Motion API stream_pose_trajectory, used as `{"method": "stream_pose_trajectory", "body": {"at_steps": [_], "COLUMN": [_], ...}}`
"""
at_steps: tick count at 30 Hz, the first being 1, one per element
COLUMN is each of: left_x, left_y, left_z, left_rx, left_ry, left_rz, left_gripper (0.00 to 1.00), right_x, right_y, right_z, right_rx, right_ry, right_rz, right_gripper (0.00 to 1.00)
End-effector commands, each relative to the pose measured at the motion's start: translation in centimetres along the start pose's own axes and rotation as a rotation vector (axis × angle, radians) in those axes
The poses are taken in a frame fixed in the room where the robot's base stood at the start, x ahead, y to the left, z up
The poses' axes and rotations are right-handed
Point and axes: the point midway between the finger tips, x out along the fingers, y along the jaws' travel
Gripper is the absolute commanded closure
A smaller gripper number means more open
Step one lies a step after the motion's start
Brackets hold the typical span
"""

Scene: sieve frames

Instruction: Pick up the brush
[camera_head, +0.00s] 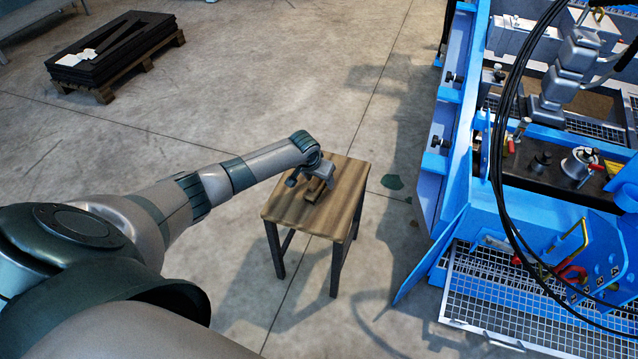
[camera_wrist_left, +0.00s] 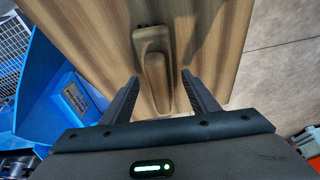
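The brush (camera_wrist_left: 154,62) is a brown wooden piece on the stool (camera_wrist_left: 95,38). In the left wrist view its handle points down between my left gripper's fingers. My left gripper (camera_wrist_left: 160,92) is open, with one finger on each side of the handle and a gap to each. In the head view my left gripper (camera_head: 307,180) is over the stool top, and the brush (camera_head: 316,190) is partly hidden by it. I cannot tell how high the fingers are above the wood. My right gripper is not in view.
The stool (camera_head: 350,185) stands alone on the concrete floor. A blue machine (camera_head: 430,200) with grating, hanging black cables and a grey arm fills the right side. A pallet with dark plates (camera_head: 115,48) lies at the far left. Floor left of the stool is clear.

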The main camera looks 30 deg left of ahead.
Motion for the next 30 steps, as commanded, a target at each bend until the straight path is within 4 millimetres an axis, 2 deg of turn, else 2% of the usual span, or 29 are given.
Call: {"method": "stream_pose_trajectory", "body": {"at_steps": [1, 6, 19, 23, 27, 30], "left_x": [0.0, 0.0, -0.6, -1.8, -3.9, -4.5], "left_y": [0.0, 0.0, 0.0, 0.0, 0.0, 1.9], "left_z": [0.0, 0.0, -0.3, -0.8, -1.7, -2.7], "left_rx": [0.0, 0.0, 0.0, 0.0, 0.0, 0.002], "left_ry": [0.0, 0.0, 0.0, 0.002, 0.004, 0.003], "left_rz": [0.0, 0.0, 0.0, 0.001, 0.001, 0.006], "left_gripper": [0.55, 0.95, 0.95, 0.95, 0.95, 0.95], "right_x": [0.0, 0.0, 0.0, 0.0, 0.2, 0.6], "right_y": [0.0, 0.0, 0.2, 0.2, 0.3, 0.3], "right_z": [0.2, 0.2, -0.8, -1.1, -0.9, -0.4], "right_rx": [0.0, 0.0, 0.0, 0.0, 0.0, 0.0], "right_ry": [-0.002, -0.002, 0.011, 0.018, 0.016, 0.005], "right_rz": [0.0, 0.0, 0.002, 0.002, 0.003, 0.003], "right_gripper": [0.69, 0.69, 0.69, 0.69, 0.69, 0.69]}}
